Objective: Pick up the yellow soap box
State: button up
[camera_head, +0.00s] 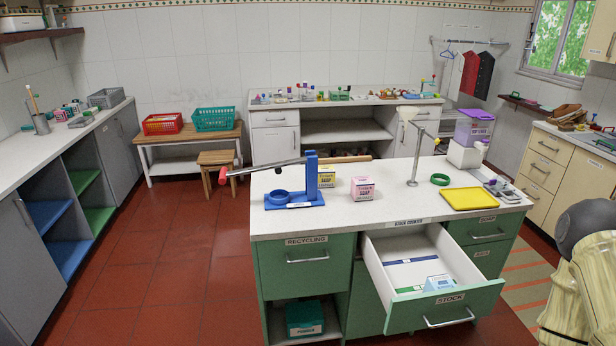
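The yellow soap box (327,179) stands upright on the white-topped counter (390,222). It is just right of the blue post of a stand (312,180), which may cover its left edge. A pink soap box (362,189) stands to its right, with a small gap between them. A light blue box (437,283) lies in the open stock drawer. My gripper is not in view. Only a cream part of my arm with a dark grey joint shows at the lower right, well away from the yellow box.
The stand holds a dark bar over the counter's left end. A metal post (414,160), green ring (440,179) and yellow tray (468,198) are on the right. The open stock drawer (445,305) juts out in front. Red floor (200,270) is clear to the left.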

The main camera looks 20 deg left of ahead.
aim_at(326, 173)
jog(key=u, duration=0.7)
jog(key=i, duration=1.15)
jog(key=u, duration=0.5)
